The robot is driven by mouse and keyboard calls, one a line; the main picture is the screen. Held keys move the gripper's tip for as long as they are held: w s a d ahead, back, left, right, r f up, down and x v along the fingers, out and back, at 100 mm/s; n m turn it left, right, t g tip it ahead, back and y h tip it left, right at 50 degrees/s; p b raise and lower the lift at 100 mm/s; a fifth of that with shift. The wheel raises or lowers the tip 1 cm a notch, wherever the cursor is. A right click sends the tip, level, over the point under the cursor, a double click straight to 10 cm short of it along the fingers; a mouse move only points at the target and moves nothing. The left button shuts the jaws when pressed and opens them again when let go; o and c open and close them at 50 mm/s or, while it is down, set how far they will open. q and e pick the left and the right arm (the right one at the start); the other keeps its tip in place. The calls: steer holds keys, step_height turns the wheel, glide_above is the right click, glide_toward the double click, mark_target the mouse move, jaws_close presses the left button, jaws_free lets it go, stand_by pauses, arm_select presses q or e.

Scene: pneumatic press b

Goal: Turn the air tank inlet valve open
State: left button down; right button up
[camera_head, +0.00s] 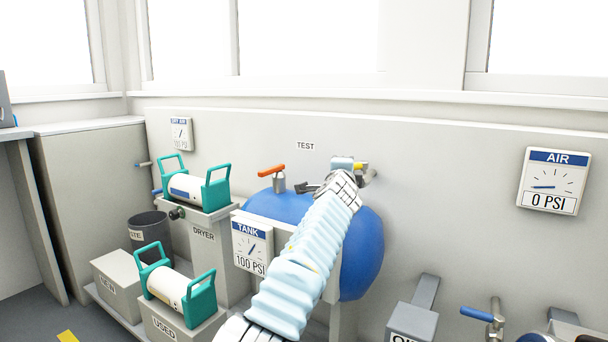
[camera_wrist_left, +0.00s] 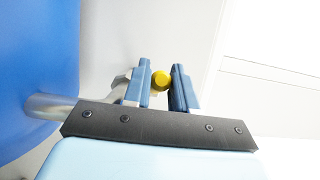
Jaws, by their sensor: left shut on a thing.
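The blue air tank (camera_head: 362,250) lies along the back wall, partly hidden behind my left arm. A valve with a yellow handle (camera_head: 359,167) sits on a pipe (camera_head: 370,177) above the tank's right end. My left gripper (camera_head: 347,163) reaches up over the tank to this handle. In the left wrist view the yellow handle (camera_wrist_left: 161,80) shows end-on between the two blue fingers (camera_wrist_left: 159,86), which are shut on it. A second valve with an orange handle (camera_head: 271,171) stands on the tank's top left. My right gripper is not in view.
The tank gauge (camera_head: 252,246) reads 100 PSI and the wall AIR gauge (camera_head: 553,181) reads 0 PSI. Two teal-handled canisters, one upper (camera_head: 190,188) and one lower (camera_head: 172,288), stand left. A blue-handled valve (camera_head: 478,314) is at lower right. The wall behind the gripper is close.

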arm_select(q)
steer(key=n+y+p, duration=0.1)
steer(key=y, duration=0.1)
steer(key=s+d+n+y+p, duration=0.1)
steer(key=n+y+p, duration=0.1)
steer(key=y+p, duration=0.1)
steer(key=shift+s+d+r+n+y, duration=0.2)
steer(key=shift+d+r+n+y, duration=0.05)
steer(key=shift+d+n+y, duration=0.05)
steer(key=shift+s+d+f+n+g+y+p, duration=0.2)
steer(key=shift+n+g+y+p, duration=0.3)
steer(key=shift+y+p, duration=0.45)
steer(key=shift+f, duration=0.1)
steer(key=c, duration=1)
jaws_free()
steer(key=shift+f, duration=0.15)
